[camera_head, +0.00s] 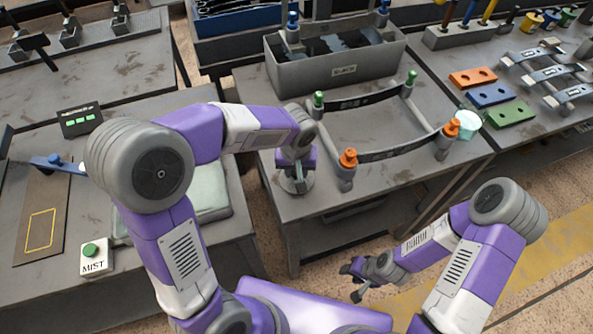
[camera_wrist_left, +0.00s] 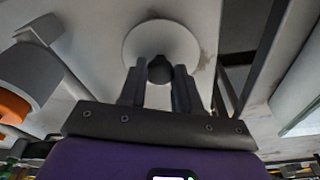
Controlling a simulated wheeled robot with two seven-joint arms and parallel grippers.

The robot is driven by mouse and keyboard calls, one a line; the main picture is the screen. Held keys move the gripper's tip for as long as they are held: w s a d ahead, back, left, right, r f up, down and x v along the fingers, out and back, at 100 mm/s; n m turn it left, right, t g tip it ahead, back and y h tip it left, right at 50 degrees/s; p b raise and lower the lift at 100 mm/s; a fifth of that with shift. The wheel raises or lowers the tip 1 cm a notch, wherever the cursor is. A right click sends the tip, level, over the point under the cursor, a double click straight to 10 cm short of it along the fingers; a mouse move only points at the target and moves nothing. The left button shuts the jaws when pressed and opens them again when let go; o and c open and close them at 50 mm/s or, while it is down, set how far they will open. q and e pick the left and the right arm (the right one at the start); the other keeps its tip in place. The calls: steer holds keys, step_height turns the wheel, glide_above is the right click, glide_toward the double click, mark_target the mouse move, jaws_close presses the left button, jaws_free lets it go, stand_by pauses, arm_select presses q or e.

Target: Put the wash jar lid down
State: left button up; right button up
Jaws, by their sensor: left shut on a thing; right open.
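The lid (camera_head: 299,184) is a round grey disc with a dark knob, at the near left part of the middle table. My left gripper (camera_head: 295,165) points down over it, shut on the knob. In the left wrist view the lid (camera_wrist_left: 143,38) lies beyond the fingertips (camera_wrist_left: 160,75), with the dark knob between them. I cannot tell whether the lid touches the table or hangs just above it. A pale teal, jar-like thing (camera_head: 467,122) stands at the table's right edge. My right gripper (camera_head: 357,280) is open and empty, over the floor in front of the table.
A rack with black straps, orange knobs (camera_head: 348,158) and green knobs (camera_head: 319,98) stands close right of the lid. A grey bin (camera_head: 335,72) is behind it. The table's near edge (camera_head: 390,190) is close. Coloured blocks (camera_head: 490,95) lie on the right table.

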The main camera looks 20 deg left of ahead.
arm_select(q)
steer(key=shift+f, duration=0.15)
steer(key=o, duration=1.1)
steer(key=shift+r, duration=0.35)
steer(key=r+p, duration=0.1)
steer(key=r, duration=0.3)
steer(key=s+r+p, duration=0.1)
steer(key=r, duration=0.2)
steer(key=r+p, duration=0.1)
steer(key=r, duration=0.3)
steer(key=shift+s+d+r+p, duration=0.15)
steer(key=shift+s+r+p, duration=0.15)
steer(key=shift+s, duration=0.1)
